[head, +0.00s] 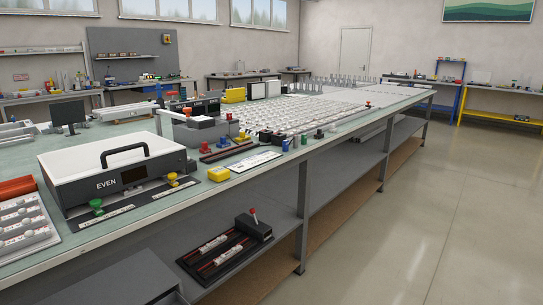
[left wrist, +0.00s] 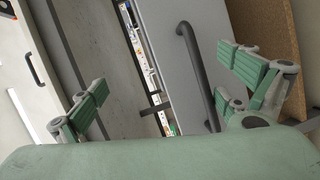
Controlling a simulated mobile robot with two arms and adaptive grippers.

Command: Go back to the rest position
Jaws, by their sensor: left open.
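My left gripper (left wrist: 167,85) shows in the left wrist view with its green-padded fingers spread wide and nothing between them. Behind the fingers is a grey panel with a dark curved handle (left wrist: 197,75); I cannot tell how far it is from the fingers. Neither gripper shows in the head view, and my right gripper is in no view. A white lightbox marked EVEN (head: 115,165), with a black handle on top, sits on the workbench (head: 330,138) in the head view.
Several white pieces in rows (head: 310,112) fill the bench's middle. A black fixture with two tubes (head: 222,250) rests on the lower shelf (head: 265,205). The floor at the right (head: 440,220) is clear. A brown board (left wrist: 265,35) stands at the wrist view's upper right.

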